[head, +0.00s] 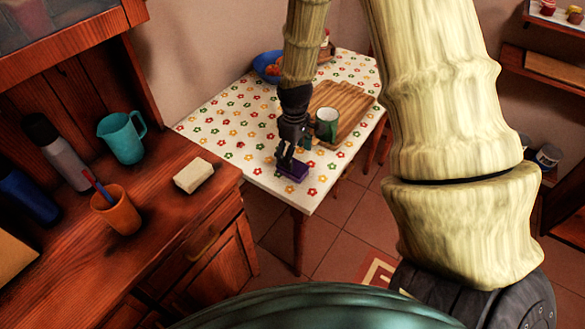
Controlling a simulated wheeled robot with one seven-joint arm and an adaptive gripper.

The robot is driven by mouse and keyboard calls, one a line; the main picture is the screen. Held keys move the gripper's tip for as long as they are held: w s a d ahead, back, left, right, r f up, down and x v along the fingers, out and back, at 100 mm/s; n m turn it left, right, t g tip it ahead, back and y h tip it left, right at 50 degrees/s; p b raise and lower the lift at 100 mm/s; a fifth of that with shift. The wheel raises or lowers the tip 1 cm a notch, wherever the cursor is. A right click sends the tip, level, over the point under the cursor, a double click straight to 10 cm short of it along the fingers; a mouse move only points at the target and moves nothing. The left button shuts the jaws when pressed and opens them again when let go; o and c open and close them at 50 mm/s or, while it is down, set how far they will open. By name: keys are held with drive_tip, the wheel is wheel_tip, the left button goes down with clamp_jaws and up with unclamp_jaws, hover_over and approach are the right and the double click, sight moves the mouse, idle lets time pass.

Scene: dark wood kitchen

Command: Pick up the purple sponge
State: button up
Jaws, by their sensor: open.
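The purple sponge (294,171) lies on the flower-patterned table near its front edge. My gripper (287,162) points down right at the sponge, with its fingers open around or just above it. I cannot tell whether the fingers touch it. The gripper hides part of the sponge's left and upper side.
A green mug (327,124) and a wooden board (352,103) are close to the right of my gripper. A blue bowl (266,64) stands behind. The wooden counter at left holds a teal pitcher (124,140), an orange cup (118,212) and a pale block (194,175). The table's left part (222,112) is clear.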

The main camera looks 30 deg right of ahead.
sight(300, 170)
drive_tip(key=shift+s+a+f+p, duration=0.1)
drive_tip(key=shift+a+f+p, duration=0.15)
drive_tip(key=shift+f, duration=0.65)
drive_tip(key=shift+s+a+f+p, duration=0.1)
drive_tip(key=shift+f+p, duration=0.2)
drive_tip(key=shift+f, duration=1.45)
drive_tip(key=c, duration=0.8)
drive_tip(key=shift+r, duration=0.1)
